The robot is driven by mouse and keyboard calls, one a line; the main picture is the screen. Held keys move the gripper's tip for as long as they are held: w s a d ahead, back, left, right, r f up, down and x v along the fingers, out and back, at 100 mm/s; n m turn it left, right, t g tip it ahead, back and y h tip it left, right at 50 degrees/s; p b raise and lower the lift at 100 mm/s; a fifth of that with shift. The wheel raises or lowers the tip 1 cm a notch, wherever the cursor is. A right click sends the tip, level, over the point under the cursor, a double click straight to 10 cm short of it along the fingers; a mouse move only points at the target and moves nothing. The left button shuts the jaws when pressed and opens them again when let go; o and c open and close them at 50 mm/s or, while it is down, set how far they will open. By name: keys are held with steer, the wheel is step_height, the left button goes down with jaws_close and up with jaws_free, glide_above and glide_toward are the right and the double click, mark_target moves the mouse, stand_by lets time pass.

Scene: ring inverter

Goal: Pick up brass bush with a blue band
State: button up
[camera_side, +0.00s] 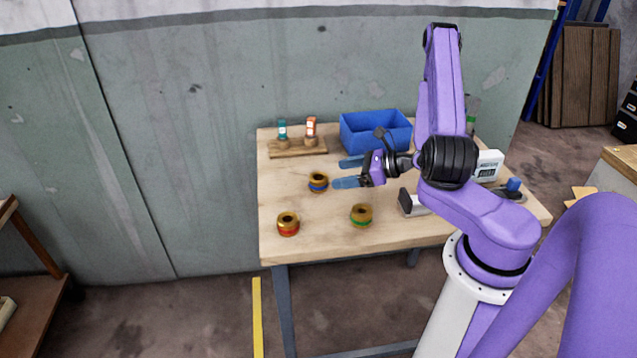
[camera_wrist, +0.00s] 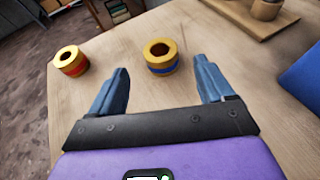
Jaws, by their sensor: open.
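The brass bush with a blue band (camera_side: 318,182) stands upright on the wooden table, left of my gripper in the side view. In the wrist view the same blue-banded bush (camera_wrist: 160,57) shows beyond the fingertips, roughly midway between them, with its dark bore visible. My gripper (camera_side: 347,172) has two blue fingers spread apart, pointing left toward the bush. In the wrist view my gripper (camera_wrist: 162,78) is open, with nothing between its fingers. The bush looks apart from both fingers.
A red-banded bush (camera_side: 288,224) and a green-banded bush (camera_side: 361,215) stand nearer the table's front. A wooden rack (camera_side: 297,147) with two upright items is at the back left. A blue bin (camera_side: 372,132) stands behind my gripper. The table (camera_side: 325,245) is bare between the bushes.

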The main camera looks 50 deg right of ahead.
mark_target(314, 179)
steer(key=shift+x, duration=4.15)
steer(key=shift+d+f, duration=0.1)
steer(key=shift+f, duration=0.05)
steer(key=shift+s, duration=0.1)
steer(key=c, duration=1.4)
